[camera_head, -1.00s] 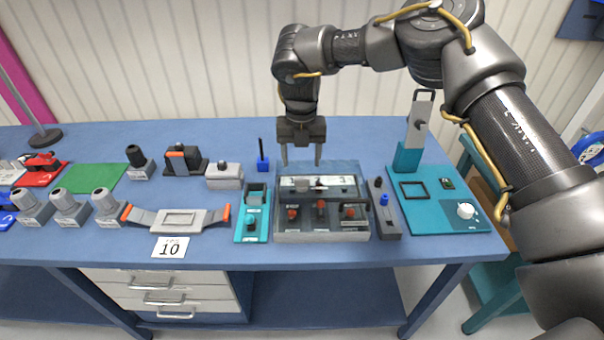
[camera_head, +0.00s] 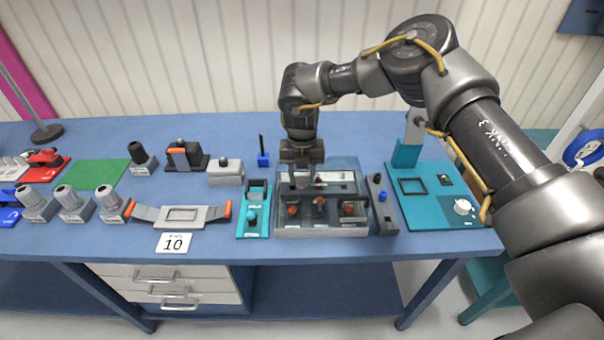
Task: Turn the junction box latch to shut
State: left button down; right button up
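The grey box that looks like the junction box (camera_head: 322,231) sits at the middle of the blue table. It has several red knobs or levers in its front row and a pale strip (camera_head: 338,177) along its back. In the earlier frame a small dark latch-like part shows on that strip; now my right gripper mostly hides it. My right gripper (camera_head: 303,184) points down over the back strip, its fingertips at or just above it. Whether the fingers are closed on the latch cannot be made out. My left gripper is out of view.
A teal holder (camera_head: 253,222) stands close on the left of the box. A narrow grey block (camera_head: 382,213) and a teal board (camera_head: 440,215) with an upright post are on the right. A grey strap piece (camera_head: 181,215) with orange ends lies further left. The table's back is mostly clear.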

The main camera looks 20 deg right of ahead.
jog(key=c, duration=0.4)
jog(key=shift+o, duration=0.2)
jog(key=shift+n, duration=0.3)
jog(key=n+b, duration=0.1)
jog(key=n, duration=0.6)
jog(key=shift+n+b, duration=0.3)
jog(key=n, duration=0.5)
jog(key=shift+n, duration=2.3)
